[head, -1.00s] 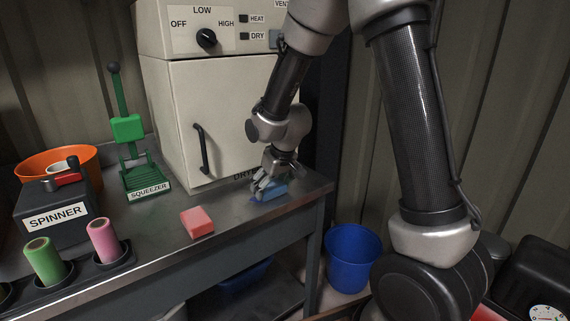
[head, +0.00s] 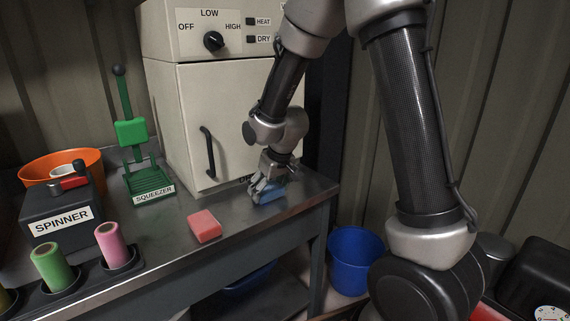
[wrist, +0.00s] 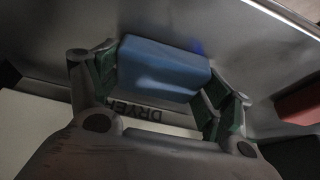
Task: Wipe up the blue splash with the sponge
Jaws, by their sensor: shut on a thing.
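A blue block, which looks like the sponge (wrist: 165,68), is between the fingers of my gripper (wrist: 160,85) in the wrist view. In the head view my gripper (head: 268,187) is shut on the blue sponge (head: 272,193) at the bench top in front of the dryer. A small patch of blue splash (wrist: 197,47) shows on the metal just beyond the sponge in the wrist view. The sponge and fingers hide any more of it. I cannot tell whether the sponge presses on the bench.
A pink-red block (head: 204,226) lies on the bench (head: 165,245) left of my gripper. The dryer (head: 230,110) stands close behind. The green squeezer (head: 135,160), spinner (head: 60,212) and rollers (head: 110,242) are further left. A blue bucket (head: 354,262) stands below the bench's right end.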

